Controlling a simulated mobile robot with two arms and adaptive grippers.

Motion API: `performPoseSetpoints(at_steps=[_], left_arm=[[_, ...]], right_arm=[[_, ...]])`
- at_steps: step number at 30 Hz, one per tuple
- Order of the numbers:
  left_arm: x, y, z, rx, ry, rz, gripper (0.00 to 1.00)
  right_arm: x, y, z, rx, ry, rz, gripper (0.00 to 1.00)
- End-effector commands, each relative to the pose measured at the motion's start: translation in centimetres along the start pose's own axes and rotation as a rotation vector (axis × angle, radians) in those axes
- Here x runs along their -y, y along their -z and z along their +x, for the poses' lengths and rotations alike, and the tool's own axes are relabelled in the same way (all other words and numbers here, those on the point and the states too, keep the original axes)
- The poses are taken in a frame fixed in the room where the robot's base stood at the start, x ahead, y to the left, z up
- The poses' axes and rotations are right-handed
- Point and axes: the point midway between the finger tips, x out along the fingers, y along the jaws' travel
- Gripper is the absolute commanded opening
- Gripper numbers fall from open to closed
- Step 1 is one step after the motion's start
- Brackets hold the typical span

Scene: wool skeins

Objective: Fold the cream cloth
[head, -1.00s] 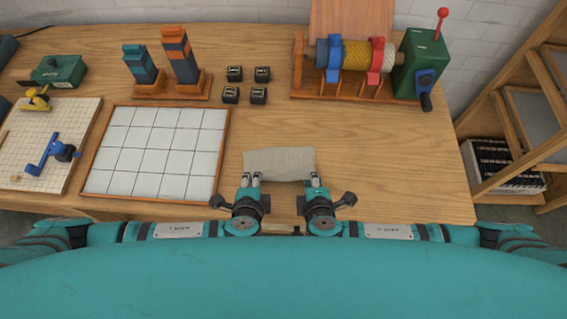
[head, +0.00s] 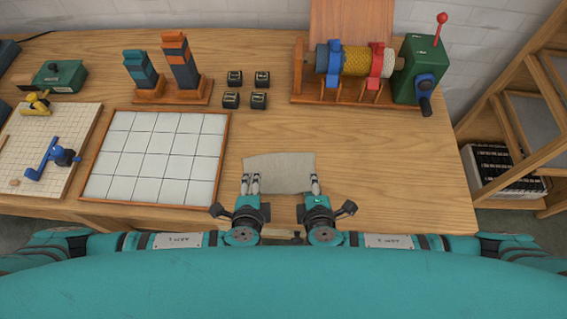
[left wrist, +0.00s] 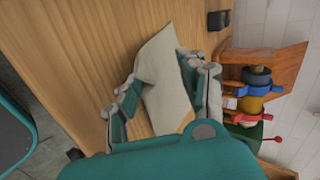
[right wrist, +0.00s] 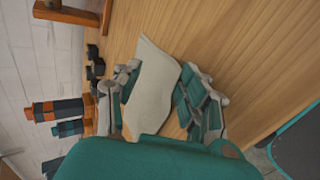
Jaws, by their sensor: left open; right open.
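The cream cloth (head: 280,172) lies on the wooden table in front of me, wider than deep, with slightly uneven edges. My left gripper (head: 250,184) is open at its near left corner, and my right gripper (head: 315,184) is open at its near right corner. In the left wrist view the cloth (left wrist: 163,75) appears between the spread fingers, with a bend in its surface. In the right wrist view the cloth (right wrist: 154,85) also shows between open fingers. Whether any finger touches the cloth is hard to tell.
A framed white grid board (head: 160,150) lies to the left. Several small black blocks (head: 232,100) sit behind the cloth. A winder with a green box (head: 420,68) stands at the back right. The table right of the cloth is clear up to its edge.

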Motion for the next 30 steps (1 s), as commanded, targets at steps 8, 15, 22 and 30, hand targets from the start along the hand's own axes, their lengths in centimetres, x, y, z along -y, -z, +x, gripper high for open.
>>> performPoseSetpoints(at_steps=[8, 15, 22, 30], left_arm=[[1.8, 0.1, -3.9, -0.002, -0.002, -0.001, 0.42], [2.9, 0.1, -7.6, 0.0, -0.002, -0.003, 0.42], [3.5, 0.2, -9.7, 0.0, -0.001, 0.0, 0.42], [3.6, 0.2, -9.8, 0.001, 0.0, 0.0, 0.42]], right_arm=[[-1.9, -0.1, -3.9, -0.002, 0.002, 0.002, 0.42], [-2.9, -0.2, -7.6, -0.001, 0.002, 0.003, 0.42], [-3.6, -0.2, -9.7, 0.0, 0.0, 0.0, 0.42], [-3.6, -0.2, -9.8, 0.0, -0.001, 0.0, 0.42]])
